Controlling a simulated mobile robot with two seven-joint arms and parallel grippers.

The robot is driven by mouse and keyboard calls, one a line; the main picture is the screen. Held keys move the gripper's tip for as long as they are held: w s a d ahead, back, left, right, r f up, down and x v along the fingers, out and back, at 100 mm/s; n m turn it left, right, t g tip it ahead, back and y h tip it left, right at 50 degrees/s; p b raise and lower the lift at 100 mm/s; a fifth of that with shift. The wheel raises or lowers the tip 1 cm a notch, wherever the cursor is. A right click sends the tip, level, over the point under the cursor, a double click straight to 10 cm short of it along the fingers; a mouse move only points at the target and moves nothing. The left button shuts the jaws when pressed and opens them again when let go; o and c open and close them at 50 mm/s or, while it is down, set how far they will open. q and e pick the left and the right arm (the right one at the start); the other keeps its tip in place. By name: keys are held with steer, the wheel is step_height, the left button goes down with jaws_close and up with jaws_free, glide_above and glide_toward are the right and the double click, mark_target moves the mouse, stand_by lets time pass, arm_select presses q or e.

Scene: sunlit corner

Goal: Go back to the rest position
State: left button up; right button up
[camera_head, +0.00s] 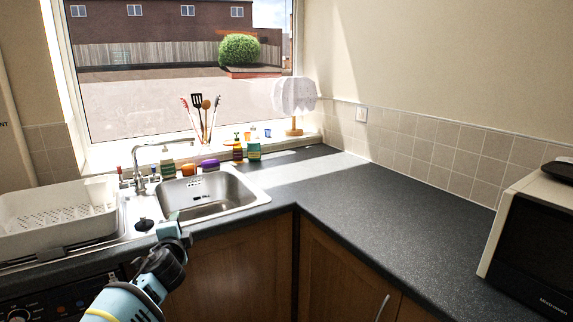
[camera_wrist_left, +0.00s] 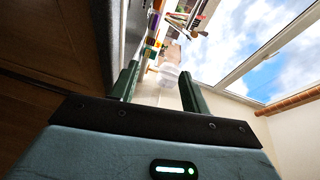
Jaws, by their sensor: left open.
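My left gripper (camera_head: 170,222) shows in the head view at the lower left, in front of the sink's front edge. Its arm comes up from the bottom. In the left wrist view its two fingers (camera_wrist_left: 158,88) stand apart with nothing between them, so it is open and empty. Beyond the fingers the wrist view shows the window side of the kitchen, turned on its side. My right gripper is in neither view.
A steel sink (camera_head: 243,192) with a tap (camera_head: 139,177) lies behind the gripper. A white dish rack (camera_head: 40,240) stands left. Bottles and a lamp (camera_head: 294,100) stand by the window. A microwave (camera_head: 530,240) stands right. The dark worktop (camera_head: 385,215) between is clear.

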arm_select(q)
steer(key=s+d+f+n+g+h+p, duration=0.15)
steer(key=s+d+f, duration=0.35)
steer(key=s+f, duration=0.75)
steer(key=s+d+f+n+g+h, duration=0.3)
steer(key=s+d+f, duration=0.1)
steer(key=s+f, duration=0.85)
steer(key=s+f+n+g, duration=0.1)
steer(key=s+f+n, duration=0.2)
steer(key=s, duration=1.4)
steer(key=s+f+n+g+h+p, duration=0.1)
steer(key=s+n, duration=0.4)
steer(key=s, duration=1.2)
step_height(320, 180, down, 2)
steer(key=shift+f+g, duration=0.2)
steer(key=shift+g, duration=0.45)
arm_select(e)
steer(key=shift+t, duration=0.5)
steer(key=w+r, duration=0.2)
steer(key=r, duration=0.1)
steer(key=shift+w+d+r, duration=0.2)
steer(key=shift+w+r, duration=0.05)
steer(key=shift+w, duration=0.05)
